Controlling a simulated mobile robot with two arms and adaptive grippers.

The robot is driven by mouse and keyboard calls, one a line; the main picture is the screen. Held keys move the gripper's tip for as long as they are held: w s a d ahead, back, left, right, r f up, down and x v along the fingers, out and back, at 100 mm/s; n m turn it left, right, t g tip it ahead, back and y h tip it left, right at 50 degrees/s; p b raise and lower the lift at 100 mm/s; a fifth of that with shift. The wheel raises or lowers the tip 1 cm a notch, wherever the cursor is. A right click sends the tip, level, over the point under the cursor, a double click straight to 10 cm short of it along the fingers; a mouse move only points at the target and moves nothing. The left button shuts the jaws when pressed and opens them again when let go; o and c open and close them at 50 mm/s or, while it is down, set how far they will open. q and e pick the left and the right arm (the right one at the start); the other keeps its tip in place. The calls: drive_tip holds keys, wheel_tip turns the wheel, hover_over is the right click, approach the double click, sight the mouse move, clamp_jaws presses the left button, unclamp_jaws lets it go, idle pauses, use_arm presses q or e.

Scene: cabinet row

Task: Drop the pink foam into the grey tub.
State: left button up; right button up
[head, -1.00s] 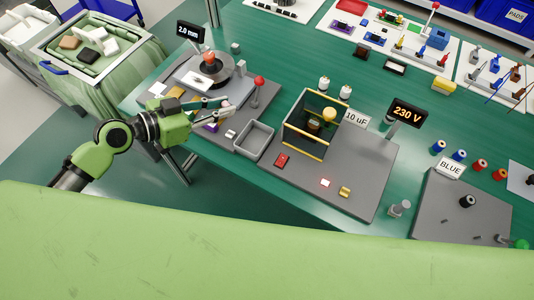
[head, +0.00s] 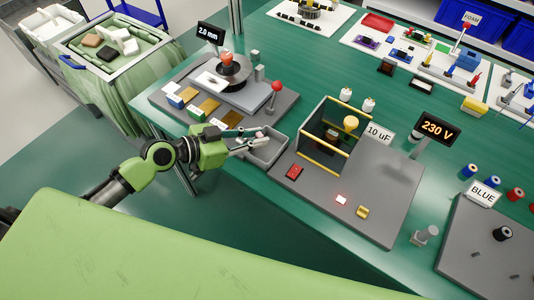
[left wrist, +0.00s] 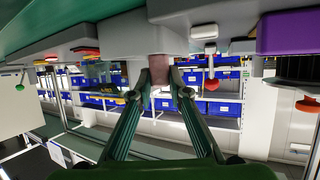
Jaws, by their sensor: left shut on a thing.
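The grey tub (head: 271,155) sits near the front edge of the green table, left of the open box with yellow rails. My left gripper (head: 259,138) reaches in from the left, and its fingertips show over the tub's left part. In the left wrist view, the gripper (left wrist: 160,88) is shut on a dull pink block, the pink foam (left wrist: 158,69), held between its fingertips. In the head view the foam is too small and covered to make out clearly. My right gripper is not in view.
A grey fixture with a disc (head: 233,72) and a red-knobbed lever (head: 275,87) stands behind the tub. The yellow-railed box (head: 325,135) and a red switch (head: 294,172) lie to its right. A bin with foam pieces (head: 104,45) stands at upper left.

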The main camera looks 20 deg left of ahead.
use_arm(q)
drive_tip(key=shift+f, duration=0.4)
drive_tip(key=o, duration=0.8)
drive_tip(key=v, duration=1.2)
